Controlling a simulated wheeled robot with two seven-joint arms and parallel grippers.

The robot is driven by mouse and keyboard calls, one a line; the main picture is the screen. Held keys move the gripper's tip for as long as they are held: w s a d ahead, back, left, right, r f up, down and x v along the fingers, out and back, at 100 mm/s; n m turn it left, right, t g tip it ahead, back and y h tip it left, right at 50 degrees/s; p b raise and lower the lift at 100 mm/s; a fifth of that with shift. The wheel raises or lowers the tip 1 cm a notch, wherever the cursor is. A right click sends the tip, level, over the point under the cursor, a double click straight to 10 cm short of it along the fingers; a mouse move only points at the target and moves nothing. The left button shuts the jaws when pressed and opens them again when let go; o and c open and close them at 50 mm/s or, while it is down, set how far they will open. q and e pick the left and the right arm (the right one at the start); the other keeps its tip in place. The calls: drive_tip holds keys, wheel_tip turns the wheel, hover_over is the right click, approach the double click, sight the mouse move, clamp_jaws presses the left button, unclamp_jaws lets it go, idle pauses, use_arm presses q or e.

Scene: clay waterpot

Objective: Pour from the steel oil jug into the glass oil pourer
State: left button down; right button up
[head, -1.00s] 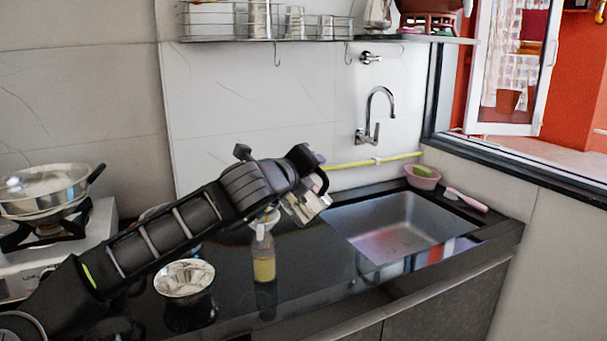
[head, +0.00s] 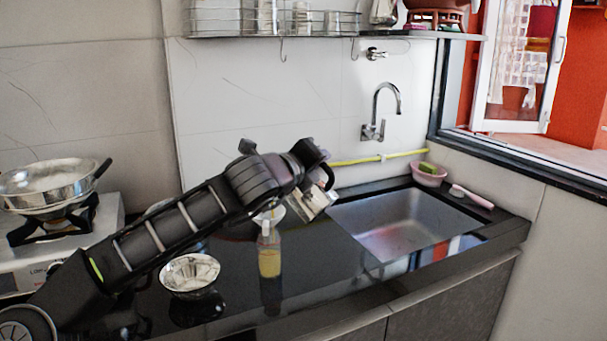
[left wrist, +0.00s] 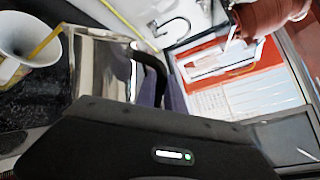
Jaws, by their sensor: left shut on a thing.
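The steel oil jug (head: 316,203) is tilted, its mouth toward the lower left, above the counter and just right of the glass oil pourer's top. My left gripper (head: 318,172) is shut on the jug's dark handle. The glass oil pourer (head: 269,258) stands upright on the counter with yellow oil in its lower part. A white funnel (head: 272,214) sits at its top, partly behind my arm. My right gripper is not in view.
A steel bowl (head: 190,272) stands on the black counter left of the pourer. A stove with a steel pan (head: 48,186) is at far left. The sink (head: 405,225) is at right, with a pink basin (head: 428,174) behind it. Counter room right of the pourer is clear.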

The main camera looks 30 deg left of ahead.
use_arm(q)
drive_tip(key=shift+a+r+n, duration=0.3)
drive_tip(key=shift+a+n, duration=0.1)
drive_tip(key=shift+n, duration=0.1)
idle(2.1)
drive_tip(key=shift+r, duration=0.1)
drive_tip(key=shift+d+r+m+p, duration=0.35)
drive_tip(key=shift+r, duration=0.2)
drive_tip(key=shift+d+r+m+p, duration=0.3)
drive_tip(key=shift+d+r+m, duration=0.05)
drive_tip(key=shift+r, duration=0.15)
drive_tip(key=shift+d+f+m+y+b, duration=0.35)
drive_tip(key=shift+d+m+b, duration=0.2)
drive_tip(key=shift+m+b, duration=0.35)
drive_tip(key=shift+r, duration=0.1)
drive_tip(key=shift+m, duration=0.3)
